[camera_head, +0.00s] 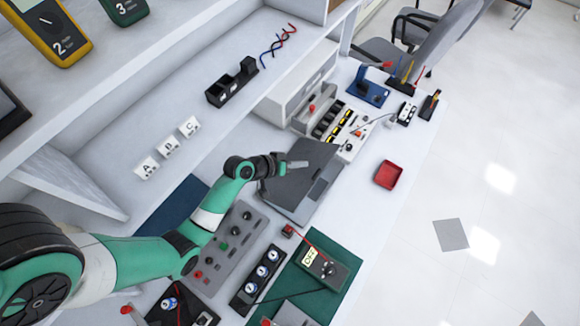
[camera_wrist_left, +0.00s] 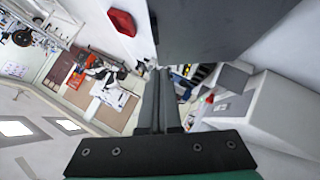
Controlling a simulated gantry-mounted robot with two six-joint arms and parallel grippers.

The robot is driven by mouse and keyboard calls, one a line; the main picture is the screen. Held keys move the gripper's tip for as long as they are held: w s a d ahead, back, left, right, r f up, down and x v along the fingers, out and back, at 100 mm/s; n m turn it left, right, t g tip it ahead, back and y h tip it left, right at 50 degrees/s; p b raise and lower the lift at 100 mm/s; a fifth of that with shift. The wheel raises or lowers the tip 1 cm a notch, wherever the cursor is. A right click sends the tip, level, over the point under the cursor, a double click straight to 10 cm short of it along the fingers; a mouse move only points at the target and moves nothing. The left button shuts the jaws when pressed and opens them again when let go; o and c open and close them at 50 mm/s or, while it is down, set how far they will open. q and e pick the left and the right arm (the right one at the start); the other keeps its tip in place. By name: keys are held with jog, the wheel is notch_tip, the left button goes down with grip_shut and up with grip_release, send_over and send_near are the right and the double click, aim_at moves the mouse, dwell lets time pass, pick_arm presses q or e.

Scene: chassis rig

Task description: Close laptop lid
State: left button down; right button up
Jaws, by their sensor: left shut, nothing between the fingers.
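The grey laptop (camera_head: 289,194) sits on the white bench in the head view, near the middle. Its dark lid (camera_head: 314,153) appears raised at an angle; how far cannot be told exactly. My left gripper (camera_head: 304,164) is shut and empty, with its fingertips overlapping the laptop in this view. Whether they touch the lid cannot be told. In the left wrist view, the shut fingers (camera_wrist_left: 159,72) point away from the camera, and a dark flat panel, likely the lid (camera_wrist_left: 215,25), fills the top. My right gripper is in neither view.
A red tray (camera_head: 388,175) lies to the right of the laptop, near the bench edge. A control box (camera_head: 349,139) stands behind it. A grey button panel (camera_head: 226,246) and a green mat (camera_head: 295,279) with a multimeter (camera_head: 325,265) lie in front. A shelf (camera_head: 150,70) overhangs the left side.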

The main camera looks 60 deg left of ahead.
aim_at(317, 170)
pick_arm(q)
jog(key=f, duration=0.1)
jog(key=w+d+f, duration=0.1)
jog(key=w+f, duration=0.1)
jog(key=shift+w+d+f+b, duration=0.2)
jog(key=shift+d+f+b, duration=0.05)
jog(key=shift+f+b, duration=0.1)
jog(key=shift+w+d+f, duration=0.15)
jog(key=shift+d+f, duration=0.15)
jog(key=shift+f, duration=0.2)
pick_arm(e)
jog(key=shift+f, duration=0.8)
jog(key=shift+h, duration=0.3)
